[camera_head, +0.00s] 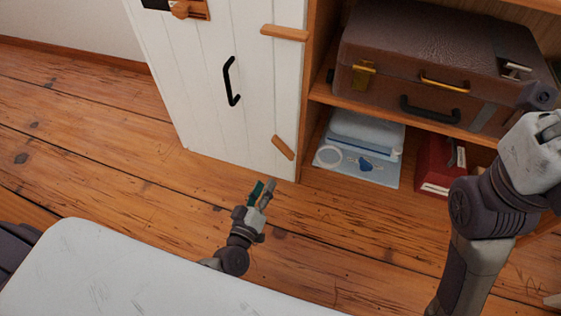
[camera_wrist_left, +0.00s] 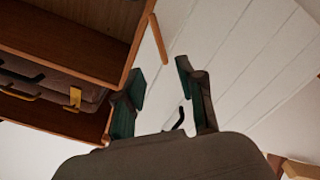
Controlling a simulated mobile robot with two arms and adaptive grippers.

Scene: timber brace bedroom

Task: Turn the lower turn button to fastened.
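The lower turn button (camera_head: 283,147) is a short wooden bar near the right edge of the white plank door (camera_head: 205,90). It slants down to the right, its lower end close to the door's edge. A wooden bar that looks like the same button (camera_wrist_left: 158,38) shows at the door's edge in the left wrist view. The upper turn button (camera_head: 284,33) lies nearly level, reaching toward the cabinet post. My left gripper (camera_head: 265,190) is below and left of the lower button, apart from it. Its fingers (camera_wrist_left: 160,92) stand apart with nothing between them. My right gripper is out of view.
A black handle (camera_head: 231,82) sticks out of the door. The open shelf to the right holds a brown suitcase (camera_head: 425,45), a blue item (camera_head: 358,150) and a red box (camera_head: 438,165). My right arm fills the right side. Wooden floor (camera_head: 110,130) lies clear at left.

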